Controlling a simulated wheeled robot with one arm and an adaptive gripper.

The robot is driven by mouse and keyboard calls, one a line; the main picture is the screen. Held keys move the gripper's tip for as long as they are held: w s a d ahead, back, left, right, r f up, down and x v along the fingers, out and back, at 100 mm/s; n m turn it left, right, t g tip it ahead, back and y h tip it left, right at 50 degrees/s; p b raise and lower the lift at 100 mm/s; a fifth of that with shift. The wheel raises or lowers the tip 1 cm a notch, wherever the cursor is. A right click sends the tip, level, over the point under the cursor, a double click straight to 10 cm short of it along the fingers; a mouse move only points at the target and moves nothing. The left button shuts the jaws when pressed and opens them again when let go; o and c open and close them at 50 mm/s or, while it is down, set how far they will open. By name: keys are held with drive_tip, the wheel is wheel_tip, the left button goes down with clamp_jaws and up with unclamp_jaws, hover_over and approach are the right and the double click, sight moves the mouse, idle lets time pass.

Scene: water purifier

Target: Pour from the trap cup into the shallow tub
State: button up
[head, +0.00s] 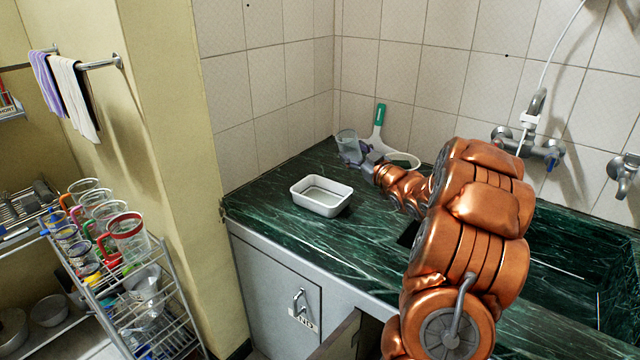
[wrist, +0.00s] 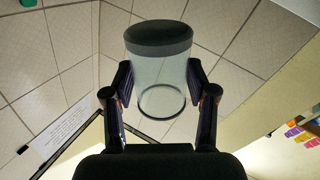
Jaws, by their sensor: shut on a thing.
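The trap cup is a clear cup with a dark grey band at one end; it shows in the head view (head: 347,146) and between my fingers in the wrist view (wrist: 160,72). My gripper (head: 356,157) is shut on its sides, and the fingers also show in the wrist view (wrist: 158,88). The cup looks near upright, held above the counter behind the tub. Its contents cannot be made out. The shallow tub (head: 322,209) is a white rectangular tub on the green counter, in front of and left of the cup. Its inside looks pale.
A white strainer-like tool with a green handle (head: 380,115) leans against the tiles behind my gripper. Taps (head: 520,140) and a sink lie to the right. A rack of mugs (head: 110,250) stands at left. The green counter (head: 270,205) is clear around the tub.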

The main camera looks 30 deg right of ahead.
drive_tip(key=shift+d+r+m+p, duration=0.1)
drive_tip(key=shift+d+m+p, duration=0.3)
drive_tip(key=shift+p, duration=0.75)
drive_tip(key=shift+d+m+p, duration=0.1)
drive_tip(key=shift+m+p, duration=0.5)
drive_tip(key=shift+p, duration=0.5)
drive_tip(key=shift+d+m+p, duration=0.1)
drive_tip(key=shift+m+p, duration=0.2)
drive_tip(key=shift+p, duration=0.4)
drive_tip(key=shift+w+d+f+m+g+p, duration=0.1)
drive_tip(key=shift+d+f+m+g+p, duration=0.3)
drive_tip(key=shift+p, duration=0.8)
drive_tip(key=shift+a+r+m, duration=0.1)
drive_tip(key=shift+m, duration=0.2)
drive_tip(key=shift+p, duration=0.3)
